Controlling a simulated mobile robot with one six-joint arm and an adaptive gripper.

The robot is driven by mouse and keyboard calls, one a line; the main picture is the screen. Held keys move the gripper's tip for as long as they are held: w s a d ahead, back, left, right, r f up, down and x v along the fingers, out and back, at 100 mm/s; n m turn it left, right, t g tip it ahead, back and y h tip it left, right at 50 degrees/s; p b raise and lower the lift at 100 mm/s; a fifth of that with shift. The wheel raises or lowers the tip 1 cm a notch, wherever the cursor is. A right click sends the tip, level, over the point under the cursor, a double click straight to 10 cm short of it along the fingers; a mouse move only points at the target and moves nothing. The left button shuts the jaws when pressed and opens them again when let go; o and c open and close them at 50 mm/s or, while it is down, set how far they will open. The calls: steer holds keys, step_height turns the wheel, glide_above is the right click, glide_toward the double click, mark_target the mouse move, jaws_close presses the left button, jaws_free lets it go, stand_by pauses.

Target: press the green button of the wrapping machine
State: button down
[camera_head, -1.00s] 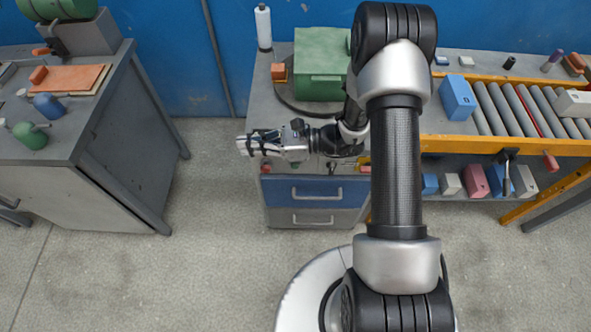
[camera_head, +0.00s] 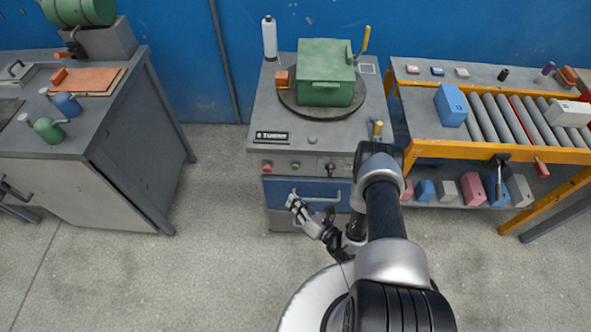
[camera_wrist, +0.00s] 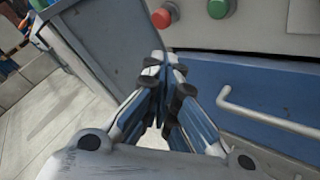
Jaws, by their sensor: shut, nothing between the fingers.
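The wrapping machine (camera_head: 265,142) stands in the middle against the blue wall, with a green box (camera_head: 326,75) on its round turntable (camera_head: 295,108). On its front panel sit a red button (camera_head: 267,167) at the left and the green button (camera_head: 295,165) to its right. The wrist view also shows the green button (camera_wrist: 218,8) at the top edge and the red button (camera_wrist: 163,15) left of it. My gripper (camera_head: 292,200) is shut and empty, in front of the blue drawer, below the buttons and apart from them. It also shows in the wrist view (camera_wrist: 166,62).
A blue drawer (camera_head: 283,191) with a protruding handle (camera_wrist: 270,115) lies below the panel. A black knob (camera_head: 331,170) is right of the buttons. A grey workbench (camera_head: 110,130) stands left and a roller conveyor (camera_head: 505,112) right. The floor between bench and machine is clear.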

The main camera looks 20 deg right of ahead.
mark_target(295, 167)
steer(key=w+d+b, duration=0.2)
steer(key=w+b, duration=0.1)
steer(key=w, duration=0.5)
steer(key=shift+w+d, duration=0.25)
steer(key=shift+d, duration=0.05)
steer(key=shift+w, duration=0.1)
stand_by(1.5)
steer(key=shift+w+d+b, duration=0.15)
steer(key=shift+w+b, duration=0.15)
steer(key=shift+b, duration=0.05)
